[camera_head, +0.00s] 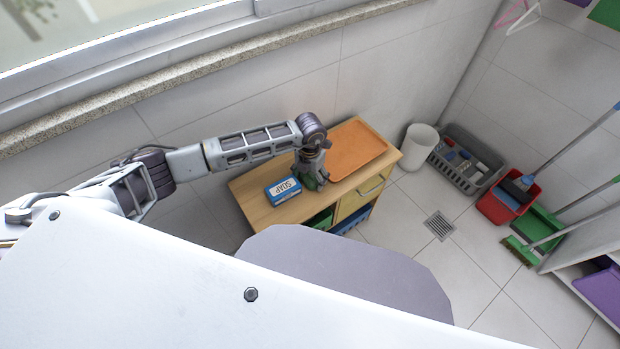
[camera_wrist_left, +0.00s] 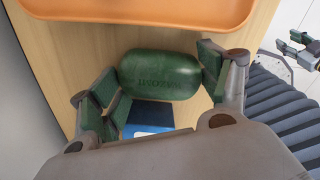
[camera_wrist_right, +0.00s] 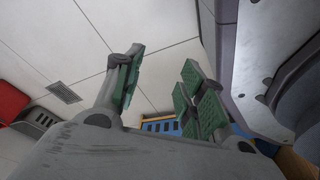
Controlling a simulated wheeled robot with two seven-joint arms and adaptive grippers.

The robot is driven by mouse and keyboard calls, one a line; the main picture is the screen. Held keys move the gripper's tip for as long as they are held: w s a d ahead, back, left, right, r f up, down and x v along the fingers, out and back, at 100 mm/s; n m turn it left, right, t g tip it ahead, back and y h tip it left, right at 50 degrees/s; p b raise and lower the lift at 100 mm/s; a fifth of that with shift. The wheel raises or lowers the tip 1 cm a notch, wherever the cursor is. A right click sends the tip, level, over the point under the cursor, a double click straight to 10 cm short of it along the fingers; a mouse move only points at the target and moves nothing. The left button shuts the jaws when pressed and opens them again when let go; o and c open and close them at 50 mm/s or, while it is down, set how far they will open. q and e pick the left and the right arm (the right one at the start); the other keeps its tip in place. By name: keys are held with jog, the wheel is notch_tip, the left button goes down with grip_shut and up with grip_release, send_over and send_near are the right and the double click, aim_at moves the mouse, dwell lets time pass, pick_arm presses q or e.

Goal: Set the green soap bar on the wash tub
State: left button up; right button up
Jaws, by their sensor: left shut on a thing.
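The green soap bar (camera_wrist_left: 160,75) is a rounded dark green block with stamped letters, between the two fingers of my left gripper (camera_wrist_left: 160,88) in the left wrist view. My left gripper is shut on it, over the wooden cabinet top; whether the bar still touches the wood I cannot tell. In the head view the gripper (camera_head: 312,178) mostly hides the bar. My right gripper (camera_wrist_right: 160,100) is open and empty, with floor and cabinet beyond it. No thing in view is clearly recognisable as the wash tub.
A blue soap box (camera_head: 283,190) lies left of my left gripper on the cabinet (camera_head: 262,214). An orange tray (camera_head: 352,152) lies to its right.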

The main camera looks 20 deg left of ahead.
aim_at(310, 176)
pick_arm(q)
jog(key=shift+r, duration=0.1)
pick_arm(e)
jog(key=shift+w+r, duration=0.1)
jog(key=shift+w, duration=0.05)
pick_arm(q)
jog(key=shift+r, duration=0.55)
notch_tip(310, 176, up, 7)
jog(key=shift+f+p, duration=0.1)
jog(key=shift+p, duration=0.25)
jog(key=shift+r, duration=0.95)
pick_arm(e)
jog(key=shift+s+d+f, duration=0.45)
jog(key=shift+s+d, duration=0.1)
jog(key=shift+d, duration=0.05)
jog(key=shift+s, duration=0.15)
jog(key=shift+s+a, duration=0.2)
jog(key=shift+a, duration=0.05)
